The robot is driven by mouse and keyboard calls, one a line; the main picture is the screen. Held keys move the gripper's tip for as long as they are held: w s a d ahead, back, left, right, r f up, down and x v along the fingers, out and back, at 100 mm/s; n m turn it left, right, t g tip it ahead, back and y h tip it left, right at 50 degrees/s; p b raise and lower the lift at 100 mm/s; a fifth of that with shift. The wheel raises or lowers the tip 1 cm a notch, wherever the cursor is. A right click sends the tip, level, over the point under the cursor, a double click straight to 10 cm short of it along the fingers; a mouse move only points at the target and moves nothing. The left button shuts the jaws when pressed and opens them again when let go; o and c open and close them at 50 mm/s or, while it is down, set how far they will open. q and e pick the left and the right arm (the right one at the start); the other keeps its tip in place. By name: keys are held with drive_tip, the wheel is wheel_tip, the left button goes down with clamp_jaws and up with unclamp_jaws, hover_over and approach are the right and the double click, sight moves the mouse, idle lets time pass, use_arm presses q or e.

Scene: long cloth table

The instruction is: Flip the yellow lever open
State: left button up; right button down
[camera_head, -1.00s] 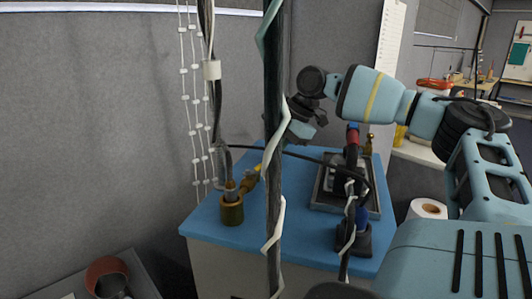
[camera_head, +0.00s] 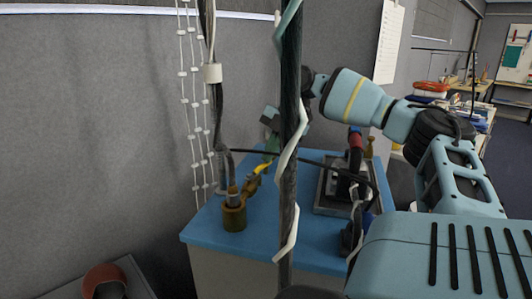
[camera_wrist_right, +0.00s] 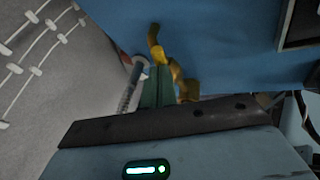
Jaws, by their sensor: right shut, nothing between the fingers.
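The yellow lever (camera_head: 263,167) is on a brass valve (camera_head: 234,214) at the left of the blue bench top. It points up and right from the valve. My right gripper (camera_head: 271,148) is shut and empty, its fingertips close to the lever; the dark pole hides part of the wrist. In the right wrist view the shut green fingers (camera_wrist_right: 158,88) are just beside the yellow lever (camera_wrist_right: 156,46), and the brass valve (camera_wrist_right: 188,88) is partly behind them. I cannot tell if they touch. My left gripper is not in view.
A grey hose (camera_head: 222,165) runs down to the valve. A dark pole (camera_head: 290,130) with white cable crosses the head view. A framed tray (camera_head: 328,196) with a red-handled device (camera_head: 355,150) is on the right of the blue bench (camera_head: 210,235). A grey wall stands behind.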

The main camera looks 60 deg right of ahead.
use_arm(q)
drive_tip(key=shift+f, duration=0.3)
use_arm(e)
drive_tip(key=shift+w+d+f, duration=0.1)
drive_tip(key=shift+w, duration=0.45)
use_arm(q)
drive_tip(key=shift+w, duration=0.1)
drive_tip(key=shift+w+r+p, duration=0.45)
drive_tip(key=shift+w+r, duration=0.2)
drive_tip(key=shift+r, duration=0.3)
use_arm(e)
drive_tip(key=shift+s+a, duration=0.4)
drive_tip(key=shift+a, duration=0.3)
